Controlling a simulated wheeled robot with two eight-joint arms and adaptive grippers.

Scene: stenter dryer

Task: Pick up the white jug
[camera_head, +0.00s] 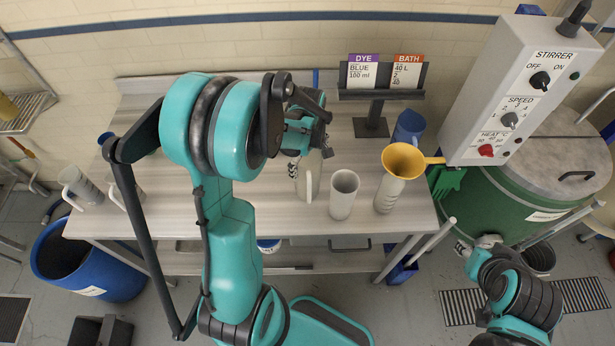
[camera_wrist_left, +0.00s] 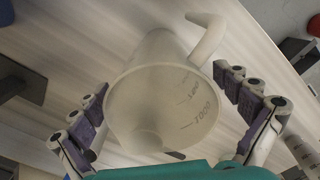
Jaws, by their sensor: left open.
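The white jug (camera_head: 309,182) stands on the steel table in the head view, partly hidden by my left gripper (camera_head: 308,138) and arm. In the left wrist view the white jug (camera_wrist_left: 160,105) shows its open rim towards the camera, with volume marks inside and its handle at the upper right. My left gripper (camera_wrist_left: 165,105) is open, with one purple-padded finger on each side of the jug. I cannot tell whether either finger touches it. The end of my right arm (camera_head: 487,243) is at the lower right, away from the table.
A white beaker (camera_head: 343,195) stands just right of the jug. A tall cylinder (camera_head: 388,194) beside it carries a yellow funnel (camera_head: 404,160). More white jugs (camera_head: 82,187) stand at the left end. A card stand (camera_head: 371,126) and the stirrer control box (camera_head: 522,90) are behind and right.

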